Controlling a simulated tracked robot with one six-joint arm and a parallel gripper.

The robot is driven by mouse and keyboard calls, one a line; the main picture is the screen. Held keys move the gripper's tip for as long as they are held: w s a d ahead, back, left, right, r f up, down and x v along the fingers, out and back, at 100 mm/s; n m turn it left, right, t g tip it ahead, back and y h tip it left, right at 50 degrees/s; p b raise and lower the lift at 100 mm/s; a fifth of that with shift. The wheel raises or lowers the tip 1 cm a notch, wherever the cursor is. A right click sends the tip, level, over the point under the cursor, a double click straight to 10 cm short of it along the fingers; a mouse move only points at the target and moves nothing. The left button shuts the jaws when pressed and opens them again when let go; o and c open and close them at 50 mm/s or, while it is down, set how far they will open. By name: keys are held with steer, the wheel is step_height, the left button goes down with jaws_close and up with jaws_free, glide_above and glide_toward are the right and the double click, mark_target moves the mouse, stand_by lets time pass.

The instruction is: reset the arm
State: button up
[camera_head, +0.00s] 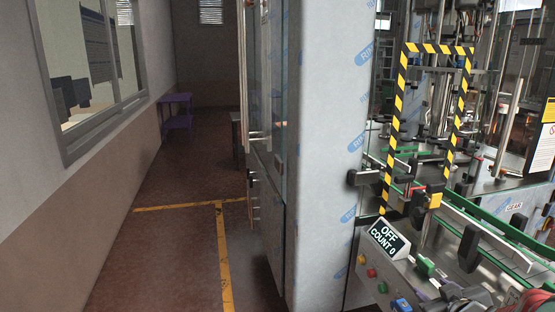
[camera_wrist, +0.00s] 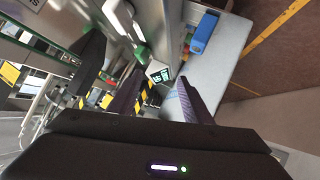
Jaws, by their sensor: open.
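My gripper (camera_wrist: 158,98) shows in the wrist view, with its dark fingers spread apart and nothing seen between them. Beyond the fingers is a small display (camera_wrist: 160,75), tilted in this view. In the head view I cannot clearly pick out my arm or gripper; dark parts at the lower right are too cluttered to tell. The display panel (camera_head: 386,240) there reads "OFF" and "COUNT 0".
The machine's black-and-yellow striped frame (camera_head: 400,90) and green-edged conveyor (camera_head: 480,215) fill the right. A film-wrapped column (camera_head: 325,150) stands mid-picture. Coloured buttons (camera_head: 371,272) sit below the display. A corridor floor (camera_head: 180,245) with yellow lines is clear at left; a purple stand (camera_head: 178,120) is farther back.

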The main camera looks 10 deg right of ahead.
steer(key=w+a+r+m+g+h, duration=0.1)
steer(key=a+r, duration=0.3)
steer(key=a, duration=0.1)
steer(key=s+a+g+y, duration=0.2)
steer(key=s+a, duration=0.4)
steer(key=a, duration=0.8)
steer(key=s+a+r+n+g+y, duration=0.1)
steer(key=s+a, duration=0.4)
steer(key=a, duration=0.8)
steer(key=g+y, duration=0.1)
steer(key=y, duration=0.1)
steer(key=shift+s+a+r+g+y, duration=0.15)
steer(key=shift+s+a+g+y, duration=0.15)
steer(key=shift+s+a+y, duration=0.1)
steer(key=shift+d, duration=0.1)
